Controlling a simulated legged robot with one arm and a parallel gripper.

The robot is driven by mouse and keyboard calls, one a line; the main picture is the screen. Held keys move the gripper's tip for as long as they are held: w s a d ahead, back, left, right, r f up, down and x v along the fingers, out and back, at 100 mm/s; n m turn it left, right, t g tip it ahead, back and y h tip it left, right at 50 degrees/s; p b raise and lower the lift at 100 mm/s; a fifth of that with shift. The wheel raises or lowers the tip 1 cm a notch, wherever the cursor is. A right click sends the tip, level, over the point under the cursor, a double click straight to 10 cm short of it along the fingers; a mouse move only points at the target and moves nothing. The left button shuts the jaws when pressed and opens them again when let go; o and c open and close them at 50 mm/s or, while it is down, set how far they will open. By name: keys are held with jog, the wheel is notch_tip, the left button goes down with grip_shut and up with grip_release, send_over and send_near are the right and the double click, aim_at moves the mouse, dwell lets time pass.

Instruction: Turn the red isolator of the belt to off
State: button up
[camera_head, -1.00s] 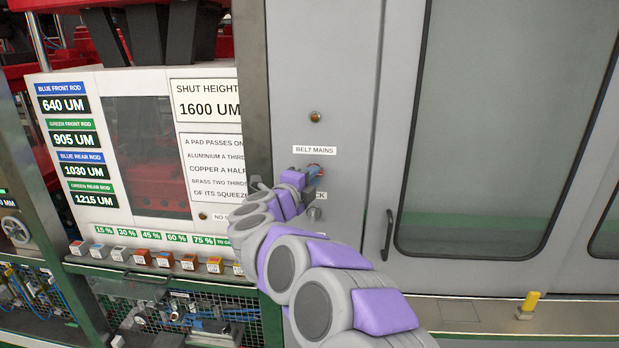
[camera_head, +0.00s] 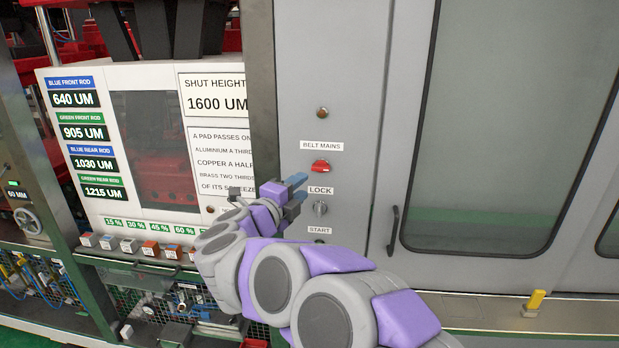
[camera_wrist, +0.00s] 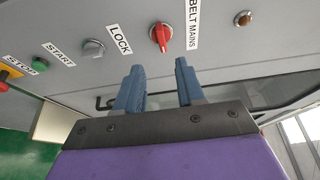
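The red isolator (camera_head: 320,166) is a small red knob on the grey cabinet panel, under the BELT MAINS label (camera_head: 321,146). In the wrist view the red isolator (camera_wrist: 160,37) sits beyond the fingertips, with a pale mark on its handle. My gripper (camera_head: 297,189) is left of and below the isolator in the head view, apart from it. In the wrist view my gripper (camera_wrist: 157,66) has its two blue fingers spread with nothing between them.
Below the isolator are the LOCK label (camera_head: 320,190), a grey knob (camera_head: 320,208) and the START label (camera_head: 319,230). A brown lamp (camera_head: 322,113) is above. A door handle (camera_head: 393,231) stands out at right. In the wrist view a STOP label (camera_wrist: 24,60) is at far left.

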jog(key=v, duration=0.7)
jog(key=shift+s+a+p, duration=0.2)
jog(key=shift+s+p, duration=0.1)
jog(key=shift+p, duration=0.05)
jog(key=shift+f, duration=0.1)
jog(key=w+a+r+n+t+y, duration=0.1)
jog(key=w+a+r+n+y, duration=0.15)
jog(key=r+n+y, duration=0.5)
jog(key=s+d+f+n+g+y, duration=0.3)
jog(key=s+f+n+g, duration=0.25)
jog(key=s+n, duration=0.2)
jog(key=s+d+f+n+g+y, duration=0.3)
jog(key=s+f+n+g+y, duration=0.1)
jog(key=s+f+n, duration=0.3)
jog(key=s+d+f+g+h, duration=0.3)
jog(key=s+d+f, duration=0.3)
jog(key=s+d, duration=0.5)
jog(key=s+d+f+n+g+h, duration=0.1)
jog(key=s+d+f+g+h, duration=0.3)
jog(key=s+d, duration=0.8)
jog(key=s+f+g, duration=0.2)
jog(key=s, duration=0.2)
jog(key=shift+s+f, duration=0.3)
jog(key=shift+s, duration=0.05)
